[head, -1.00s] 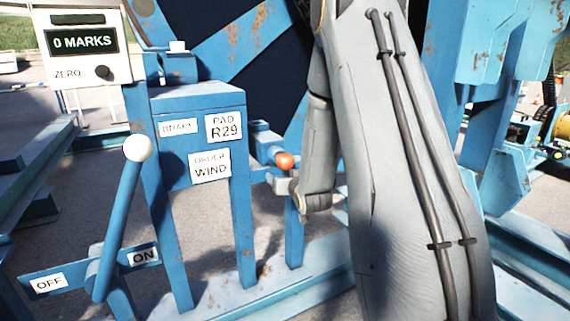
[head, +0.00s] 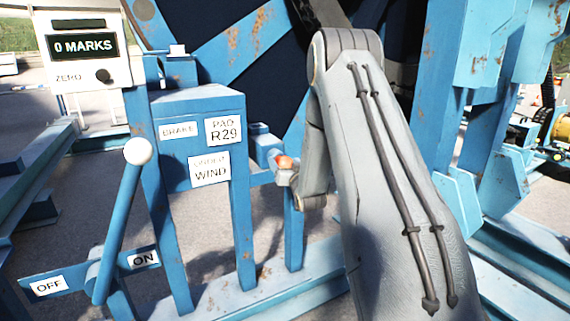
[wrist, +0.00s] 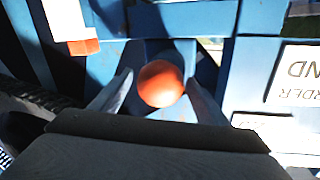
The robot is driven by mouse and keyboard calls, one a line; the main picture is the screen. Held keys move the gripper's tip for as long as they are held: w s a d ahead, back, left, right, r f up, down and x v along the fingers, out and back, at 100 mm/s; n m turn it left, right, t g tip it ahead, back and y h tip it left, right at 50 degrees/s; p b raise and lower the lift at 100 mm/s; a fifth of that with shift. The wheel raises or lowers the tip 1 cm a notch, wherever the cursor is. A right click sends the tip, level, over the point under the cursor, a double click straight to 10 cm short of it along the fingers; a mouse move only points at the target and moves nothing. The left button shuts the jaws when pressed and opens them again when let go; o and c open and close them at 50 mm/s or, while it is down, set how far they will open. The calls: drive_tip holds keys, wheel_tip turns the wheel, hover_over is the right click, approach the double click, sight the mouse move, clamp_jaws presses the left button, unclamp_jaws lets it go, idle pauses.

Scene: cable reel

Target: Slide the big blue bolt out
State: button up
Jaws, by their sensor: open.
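An orange ball knob (head: 285,161) sits on the blue frame, right of the brake stand. It looks like the handle of the big blue bolt, but the bolt's own body is hard to tell from the blue frame around it. My gripper (head: 284,178) is at the knob in the head view, small and partly hidden by my arm. In the wrist view, my gripper (wrist: 160,78) is open, with one finger on each side of the orange knob (wrist: 161,84). I cannot tell whether either finger touches it.
A blue lever with a white ball (head: 138,151) stands at the left, above ON and OFF labels. A counter box (head: 84,47) reads 0 MARKS. Blue posts and beams stand close around the knob. A WIND label (head: 210,170) is on the stand.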

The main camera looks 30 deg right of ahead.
drive_tip(key=shift+w, duration=0.1)
drive_tip(key=c, duration=1.5)
drive_tip(key=shift+o, duration=0.2)
drive_tip(key=s+p, duration=0.2)
drive_tip(key=s, duration=0.8)
drive_tip(key=shift+s+d, duration=0.2)
drive_tip(key=shift+s, duration=0.2)
drive_tip(key=shift+f, duration=0.1)
drive_tip(key=o, duration=1.5)
drive_tip(key=shift+s, duration=0.15)
drive_tip(key=shift+c, duration=0.2)
